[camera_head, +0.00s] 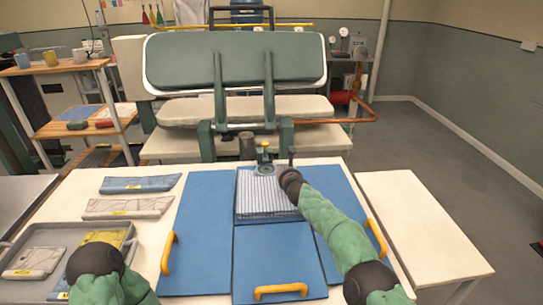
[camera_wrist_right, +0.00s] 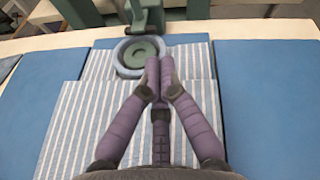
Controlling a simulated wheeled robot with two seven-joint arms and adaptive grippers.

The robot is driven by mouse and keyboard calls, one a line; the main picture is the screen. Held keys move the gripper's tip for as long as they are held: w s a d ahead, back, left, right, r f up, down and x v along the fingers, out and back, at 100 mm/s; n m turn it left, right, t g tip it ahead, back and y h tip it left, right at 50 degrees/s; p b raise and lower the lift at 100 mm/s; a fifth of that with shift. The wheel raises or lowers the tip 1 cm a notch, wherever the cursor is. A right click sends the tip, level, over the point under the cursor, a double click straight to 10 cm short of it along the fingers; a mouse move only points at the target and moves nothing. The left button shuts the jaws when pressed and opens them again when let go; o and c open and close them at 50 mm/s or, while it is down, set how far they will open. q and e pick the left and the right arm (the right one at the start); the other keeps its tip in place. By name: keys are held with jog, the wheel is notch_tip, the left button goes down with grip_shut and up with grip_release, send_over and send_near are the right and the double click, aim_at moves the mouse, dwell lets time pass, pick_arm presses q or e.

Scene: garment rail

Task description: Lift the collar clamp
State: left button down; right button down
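The collar clamp (camera_head: 264,158) stands at the back edge of the blue board, over the collar end of a striped folded shirt (camera_head: 262,205). It has a yellow top and a green round base. In the right wrist view its green pad and pale ring (camera_wrist_right: 140,55) lie on the striped cloth (camera_wrist_right: 75,125), with a green post behind. My right gripper (camera_head: 290,158) is just right of the clamp in the head view. In the wrist view its purple fingers (camera_wrist_right: 160,70) meet at the tips, with nothing seen between them, at the ring's right side. My left gripper's fingers do not show.
Blue hinged panels (camera_head: 200,230) with yellow handles (camera_head: 280,289) flank the shirt. Folded packets (camera_head: 140,184) and a grey tray (camera_head: 32,238) lie at left. A large green press (camera_head: 235,60) stands behind. A bare white table (camera_head: 425,220) is at right.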

aim_at(276, 168)
jog(key=shift+w, duration=0.15)
jog(key=shift+x, duration=2.6)
jog(key=shift+p+x, duration=0.85)
jog(key=shift+x, duration=1.4)
jog(key=shift+w+a+r+p, duration=0.25)
jog(key=shift+r+p, duration=0.05)
jog(key=shift+r, duration=0.2)
jog(key=shift+w+a+r+p, duration=0.25)
jog(key=shift+r, duration=0.25)
jog(key=shift+w+a+r+p, duration=0.35)
jog(key=shift+w+r+p, duration=0.05)
jog(key=shift+r+p, duration=0.2)
jog(key=shift+w+r, duration=0.15)
jog(key=shift+r, duration=0.05)
jog(key=shift+w+r, duration=0.1)
jog(key=shift+r, duration=0.15)
